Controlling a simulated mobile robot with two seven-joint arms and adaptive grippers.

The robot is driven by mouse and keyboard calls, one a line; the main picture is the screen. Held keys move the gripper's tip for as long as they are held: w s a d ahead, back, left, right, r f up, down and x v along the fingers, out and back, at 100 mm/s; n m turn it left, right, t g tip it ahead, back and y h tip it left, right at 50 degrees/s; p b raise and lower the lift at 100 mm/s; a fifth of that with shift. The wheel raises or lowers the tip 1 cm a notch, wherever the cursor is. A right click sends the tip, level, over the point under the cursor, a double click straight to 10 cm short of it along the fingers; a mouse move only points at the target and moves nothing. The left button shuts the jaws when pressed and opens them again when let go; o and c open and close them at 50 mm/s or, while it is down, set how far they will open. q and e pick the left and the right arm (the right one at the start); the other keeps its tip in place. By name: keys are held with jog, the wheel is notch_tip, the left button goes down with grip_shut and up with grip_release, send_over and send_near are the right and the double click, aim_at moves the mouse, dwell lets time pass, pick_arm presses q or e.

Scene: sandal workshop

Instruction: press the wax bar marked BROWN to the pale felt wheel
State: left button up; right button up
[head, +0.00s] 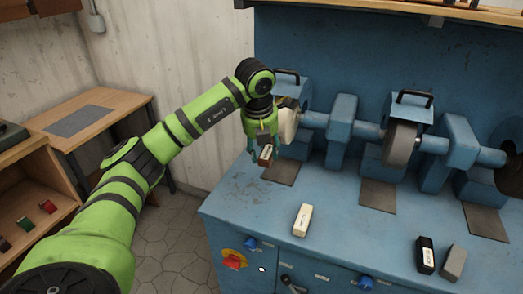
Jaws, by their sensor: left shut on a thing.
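The pale felt wheel (289,122) is on the left end of the blue machine's shaft, partly behind my left gripper. My left gripper (261,150) points down just in front and to the left of the wheel. It is shut on a brown wax bar (266,156) with a white label, whose lettering is too small to read. The bar is held above the bench top, near the wheel's lower left side. I cannot tell whether bar and wheel touch. My right gripper is not in view.
A cream bar (302,220), a black bar (425,255) and a grey bar (453,263) lie on the blue bench top (345,238). A dark wheel (402,146) is further right. A wooden shelf unit (100,110) stands at the left.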

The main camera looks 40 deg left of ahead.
pick_arm(q)
jog(key=shift+w+a+r+p, duration=0.15)
jog(key=shift+w+p, duration=0.2)
jog(key=shift+w, duration=0.2)
dwell(0.9)
jog(key=shift+w+r, duration=0.1)
jog(key=shift+r, duration=0.05)
dwell(0.6)
dwell(1.0)
jog(key=shift+p, duration=0.45)
jog(key=shift+f, duration=0.2)
dwell(0.5)
jog(key=shift+s+f+b, duration=0.2)
jog(key=shift+s+b, duration=0.2)
jog(key=shift+s, duration=0.3)
jog(key=s, duration=0.1)
jog(key=s+d+b, duration=0.1)
jog(key=s, duration=0.1)
jog(key=s+f+b, duration=0.1)
jog(key=s, duration=0.1)
jog(key=shift+s+d+f, duration=0.1)
jog(key=shift+s+d, duration=0.15)
jog(key=shift+d, duration=0.05)
